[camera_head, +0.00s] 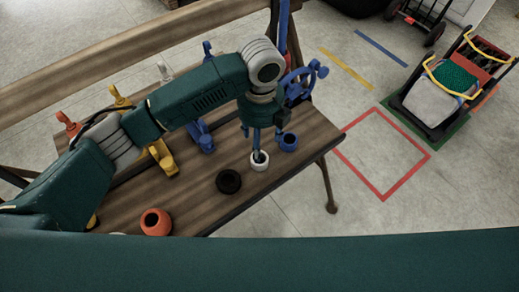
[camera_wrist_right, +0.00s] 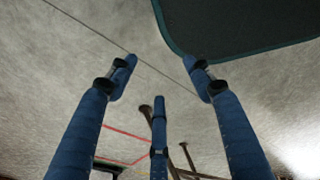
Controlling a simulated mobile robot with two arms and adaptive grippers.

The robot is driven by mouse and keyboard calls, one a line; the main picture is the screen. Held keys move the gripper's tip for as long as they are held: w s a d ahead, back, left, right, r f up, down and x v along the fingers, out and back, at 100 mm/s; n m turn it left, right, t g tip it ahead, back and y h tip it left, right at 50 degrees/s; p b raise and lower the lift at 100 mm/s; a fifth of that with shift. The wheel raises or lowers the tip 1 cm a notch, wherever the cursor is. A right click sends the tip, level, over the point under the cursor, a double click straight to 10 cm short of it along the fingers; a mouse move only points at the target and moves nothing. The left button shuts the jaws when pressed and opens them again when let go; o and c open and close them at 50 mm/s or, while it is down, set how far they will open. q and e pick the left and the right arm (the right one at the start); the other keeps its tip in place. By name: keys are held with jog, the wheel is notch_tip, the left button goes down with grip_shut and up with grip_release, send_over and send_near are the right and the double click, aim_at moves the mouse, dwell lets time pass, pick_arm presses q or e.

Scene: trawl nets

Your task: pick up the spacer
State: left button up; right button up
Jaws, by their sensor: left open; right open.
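Several short ring-shaped pieces, any of which could be the spacer, are on the wooden bench (camera_head: 195,190): a white one (camera_head: 260,166), a black one (camera_head: 229,182), a blue one (camera_head: 289,142) and an orange one (camera_head: 154,222). My left gripper (camera_head: 257,143) is open and points down over the white ring. One blue finger reaches to the ring's opening; I cannot tell whether it is inside or touching. My right gripper (camera_wrist_right: 160,80) shows in the right wrist view with its blue fingers spread and nothing between them, above the floor.
Blue clamp-like fittings (camera_head: 201,137), yellow ones (camera_head: 163,158) and a blue handwheel (camera_head: 302,80) stand around my left arm. A red floor square (camera_head: 385,155) and a loaded cart (camera_head: 440,95) are to the right.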

pick_arm(q)
jog(key=f, duration=0.1)
jog(key=s+f, duration=0.1)
jog(key=f, duration=0.1)
jog(key=shift+f, duration=0.45)
notch_tip(320, 180, down, 4)
jog(key=shift+w+a+f+p, duration=0.1)
jog(key=shift+a+f+p, duration=0.1)
jog(key=shift+p, duration=0.75)
jog(key=shift+f, duration=0.3)
jog(key=shift+w+f, duration=0.1)
jog(key=shift+f, duration=0.05)
jog(key=shift+c, duration=0.5)
jog(key=c, duration=1.1)
jog(key=shift+c, duration=0.2)
pick_arm(e)
jog(key=shift+g, duration=0.3)
jog(key=s, duration=0.1)
jog(key=s+r, duration=0.1)
jog(key=s, duration=0.1)
jog(key=s+r, duration=0.1)
jog(key=shift+s+d, duration=0.25)
jog(key=shift+s, duration=0.15)
